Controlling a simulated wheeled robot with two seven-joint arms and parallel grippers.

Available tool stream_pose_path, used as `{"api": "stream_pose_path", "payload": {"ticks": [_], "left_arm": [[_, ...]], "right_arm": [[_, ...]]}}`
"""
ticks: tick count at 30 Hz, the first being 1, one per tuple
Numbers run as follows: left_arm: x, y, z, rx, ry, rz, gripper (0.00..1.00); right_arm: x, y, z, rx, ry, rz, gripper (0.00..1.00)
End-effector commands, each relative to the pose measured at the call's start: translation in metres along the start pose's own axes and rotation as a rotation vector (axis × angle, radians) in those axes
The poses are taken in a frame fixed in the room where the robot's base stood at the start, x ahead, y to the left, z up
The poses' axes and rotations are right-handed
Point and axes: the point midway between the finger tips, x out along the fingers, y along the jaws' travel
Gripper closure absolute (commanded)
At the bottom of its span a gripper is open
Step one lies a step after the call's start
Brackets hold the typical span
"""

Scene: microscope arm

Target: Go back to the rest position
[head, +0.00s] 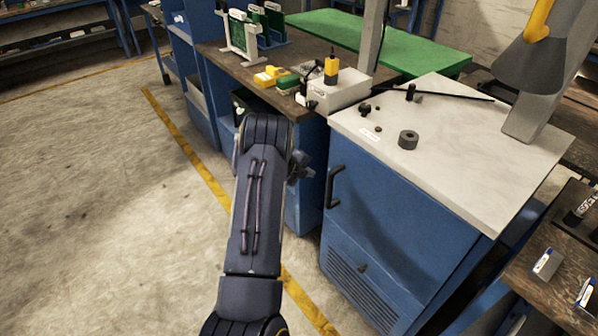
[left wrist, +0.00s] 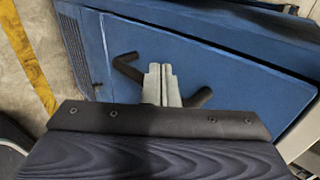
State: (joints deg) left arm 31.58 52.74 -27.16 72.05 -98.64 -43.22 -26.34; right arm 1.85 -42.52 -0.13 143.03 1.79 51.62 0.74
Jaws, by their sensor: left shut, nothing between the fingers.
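My left arm reaches up the middle of the head view. Its gripper (head: 301,172) shows partly past the wrist, in front of the blue cabinet (head: 385,230). In the left wrist view the two light grey fingers (left wrist: 161,84) are together, with nothing between them. Behind them in that picture is the cabinet's black handle (left wrist: 127,68). I cannot tell whether the fingers touch it; in the head view the gripper appears left of the handle (head: 333,187). My right gripper is not in view.
A grey ring (head: 408,140) and small black parts (head: 366,109) lie on the pale cabinet top (head: 455,165). A grey stand (head: 545,85) rises at the right. A brown bench (head: 222,62) holds circuit-board racks and a grey box (head: 335,92). The floor (head: 90,200) at left is clear.

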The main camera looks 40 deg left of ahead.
Motion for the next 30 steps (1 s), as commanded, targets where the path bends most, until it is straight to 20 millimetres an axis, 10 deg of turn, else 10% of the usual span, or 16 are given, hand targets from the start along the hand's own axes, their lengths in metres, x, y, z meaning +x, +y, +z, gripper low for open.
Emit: {"api": "stream_pose_path", "payload": {"ticks": [7,20,25,30], "left_arm": [[-0.037,0.001,0.0,0.0,-0.001,0.0,1.0],[-0.049,-0.005,0.001,-0.013,-0.015,-0.011,1.0],[-0.087,-0.066,0.007,-0.19,-0.164,-0.139,1.0],[-0.172,-0.131,-0.014,-0.649,-0.346,-0.322,1.0]], "right_arm": [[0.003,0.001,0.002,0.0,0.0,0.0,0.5],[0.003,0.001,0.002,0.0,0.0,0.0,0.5],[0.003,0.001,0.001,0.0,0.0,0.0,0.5],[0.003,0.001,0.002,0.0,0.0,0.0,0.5]]}}
